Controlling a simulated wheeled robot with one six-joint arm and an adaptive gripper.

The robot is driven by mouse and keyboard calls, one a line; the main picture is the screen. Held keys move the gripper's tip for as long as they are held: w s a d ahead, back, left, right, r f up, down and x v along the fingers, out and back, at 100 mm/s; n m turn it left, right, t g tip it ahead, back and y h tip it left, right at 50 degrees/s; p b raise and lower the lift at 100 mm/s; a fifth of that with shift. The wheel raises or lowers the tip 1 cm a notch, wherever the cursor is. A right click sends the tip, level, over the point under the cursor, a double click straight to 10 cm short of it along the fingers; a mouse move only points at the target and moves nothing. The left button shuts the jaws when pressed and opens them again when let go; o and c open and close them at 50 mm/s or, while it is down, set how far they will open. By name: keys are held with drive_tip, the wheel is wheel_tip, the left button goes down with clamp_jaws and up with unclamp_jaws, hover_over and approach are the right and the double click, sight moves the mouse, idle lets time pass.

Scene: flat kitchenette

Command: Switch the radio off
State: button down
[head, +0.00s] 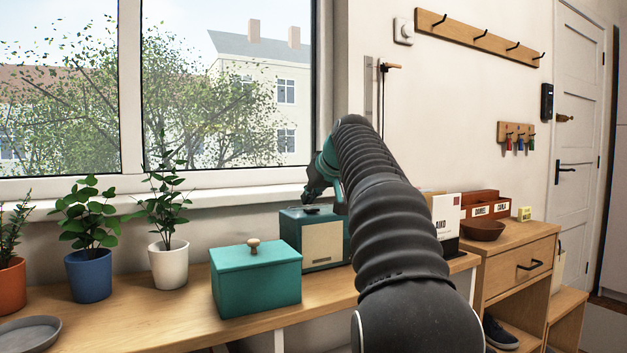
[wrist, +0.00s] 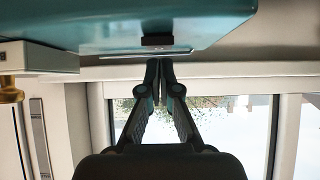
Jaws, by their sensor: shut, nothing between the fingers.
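The radio (head: 324,243) is a teal box with a cream front panel, standing on the wooden counter below the window. My gripper (head: 313,193) is at the radio's top, partly hidden behind my arm. In the wrist view the radio (wrist: 105,28) fills the top of the picture, upside down. A small dark block, perhaps a switch (wrist: 157,41), sits on its teal surface near the edge. My gripper's fingertips (wrist: 160,64) are together and empty, just below that block in the picture. I cannot tell whether they touch the radio, or which way the switch is set.
A teal lidded box (head: 256,281) stands left of the radio. Potted plants (head: 168,264) stand farther left along the counter (head: 195,300), with a grey dish (head: 30,335) in front. A card reading AIKO (head: 446,213) stands right of my arm. The window (head: 225,100) is behind.

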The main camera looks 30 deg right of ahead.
wheel_tip(320, 180, up, 2)
drive_tip(key=shift+w+r+p, duration=0.15)
drive_tip(key=shift+p, duration=0.55)
drive_tip(key=shift+r, duration=0.25)
drive_tip(key=s+r, duration=0.6)
drive_tip(key=r, duration=0.2)
drive_tip(key=shift+r, duration=0.3)
drive_tip(key=shift+d, duration=0.1)
